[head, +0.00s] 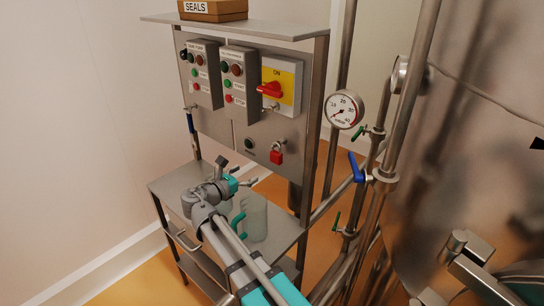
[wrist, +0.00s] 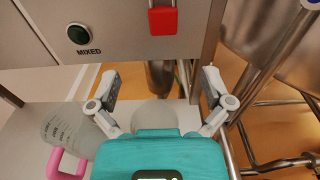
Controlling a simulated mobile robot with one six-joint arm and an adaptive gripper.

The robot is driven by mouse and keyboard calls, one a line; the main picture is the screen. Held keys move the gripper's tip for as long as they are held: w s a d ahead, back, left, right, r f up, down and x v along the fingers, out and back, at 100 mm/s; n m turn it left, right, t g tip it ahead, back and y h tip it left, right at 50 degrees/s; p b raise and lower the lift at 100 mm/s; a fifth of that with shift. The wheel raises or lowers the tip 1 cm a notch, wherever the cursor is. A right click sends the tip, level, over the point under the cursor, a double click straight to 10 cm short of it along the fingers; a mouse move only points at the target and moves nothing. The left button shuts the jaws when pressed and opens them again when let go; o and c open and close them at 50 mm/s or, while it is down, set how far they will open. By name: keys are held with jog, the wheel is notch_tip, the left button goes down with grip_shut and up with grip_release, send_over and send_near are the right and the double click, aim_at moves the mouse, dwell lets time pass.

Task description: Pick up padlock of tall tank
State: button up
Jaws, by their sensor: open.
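A red padlock (head: 276,157) hangs by its shackle from the lower right of the grey control panel. It also shows at the top of the wrist view (wrist: 162,20), where its upper part is cut off. My gripper (head: 237,170) is in front of the panel, to the left of the padlock and lower than it in the head view. In the wrist view the two fingers (wrist: 160,80) are spread wide with nothing between them. The padlock lies beyond the fingertips, apart from them. No tag tying the padlock to a tank can be read.
In the wrist view a clear jug with a pink handle (wrist: 62,165) is at left. A red-yellow switch (head: 272,88) is above the padlock. Pipes and a blue-handled valve (head: 356,167) are at right.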

aim_at(274, 156)
jog(key=shift+d, duration=0.15)
jog(key=x, duration=0.8)
jog(key=shift+w, duration=0.1)
jog(key=shift+w+d, duration=0.1)
jog(key=shift+d, duration=0.05)
jog(key=shift+w+d+r, duration=0.1)
jog(key=shift+w+d+r, duration=0.15)
jog(key=shift+w+d, duration=0.25)
jog(key=shift+w, duration=0.05)
jog(key=shift+x, duration=1.9)
jog(key=shift+r, duration=0.15)
jog(key=c, duration=1.2)
